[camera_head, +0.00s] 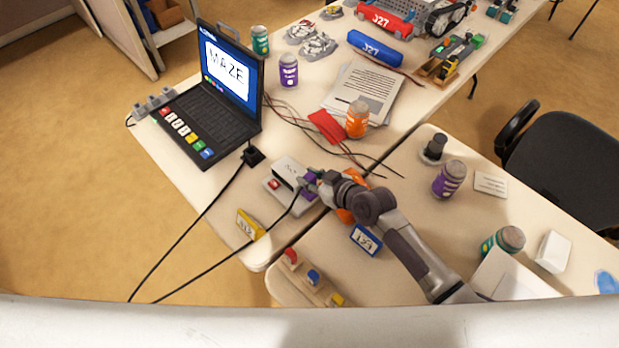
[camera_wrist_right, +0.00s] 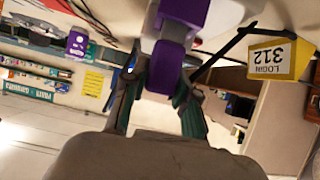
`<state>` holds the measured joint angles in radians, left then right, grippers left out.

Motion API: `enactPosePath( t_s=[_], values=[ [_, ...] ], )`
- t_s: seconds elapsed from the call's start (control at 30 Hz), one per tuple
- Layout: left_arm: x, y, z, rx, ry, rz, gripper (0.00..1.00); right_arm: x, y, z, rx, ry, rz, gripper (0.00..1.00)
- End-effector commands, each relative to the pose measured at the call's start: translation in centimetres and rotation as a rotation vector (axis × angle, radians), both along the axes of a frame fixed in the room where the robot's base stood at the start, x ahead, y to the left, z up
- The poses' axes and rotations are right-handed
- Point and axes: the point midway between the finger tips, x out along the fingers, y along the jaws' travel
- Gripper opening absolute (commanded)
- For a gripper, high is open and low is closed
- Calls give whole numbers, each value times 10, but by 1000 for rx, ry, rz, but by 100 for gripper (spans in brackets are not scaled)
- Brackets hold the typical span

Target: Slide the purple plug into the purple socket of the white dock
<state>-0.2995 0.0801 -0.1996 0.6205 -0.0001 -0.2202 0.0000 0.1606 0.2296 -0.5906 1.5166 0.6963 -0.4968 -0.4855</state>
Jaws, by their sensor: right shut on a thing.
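The white dock (camera_head: 290,164) lies on the table's front part, with a red part and a dark section on top. My right gripper (camera_head: 312,182) is at the dock's right side, shut on the purple plug (camera_head: 308,191). In the right wrist view the plug (camera_wrist_right: 168,62) sits between the fingertips of my gripper (camera_wrist_right: 158,95). A purple block (camera_wrist_right: 186,10), apparently the purple socket, is just beyond the plug, with a pale band between them. I cannot tell whether the plug's tip is inside it. My left gripper is not in view.
A yellow block labelled 312 (camera_head: 249,224) stands near the front edge; a blue-framed card (camera_head: 366,240) lies right of it. The laptop (camera_head: 215,105) is behind left. A black cable (camera_head: 228,257) runs from the dock area over the edge. An orange can (camera_head: 357,119) stands behind.

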Motion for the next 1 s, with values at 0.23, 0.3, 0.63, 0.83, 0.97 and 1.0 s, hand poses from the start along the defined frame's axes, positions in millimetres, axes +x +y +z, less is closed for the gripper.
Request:
enactPosePath(
  t_s=[0.23,0.3,0.63,0.83,0.97,1.0],
  values=[
    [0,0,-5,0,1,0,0,-7,4,-13,2,19,3,31],
    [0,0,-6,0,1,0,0,-7,4,-14,3,20,4,43],
    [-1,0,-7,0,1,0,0,-8,5,-16,3,22,5,61],
    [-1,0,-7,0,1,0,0,-8,5,-16,3,22,5,78],
    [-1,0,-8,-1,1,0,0,-8,6,-17,3,21,6,78],
    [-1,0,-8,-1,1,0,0,-8,6,-17,3,21,6,78]
  ],
)
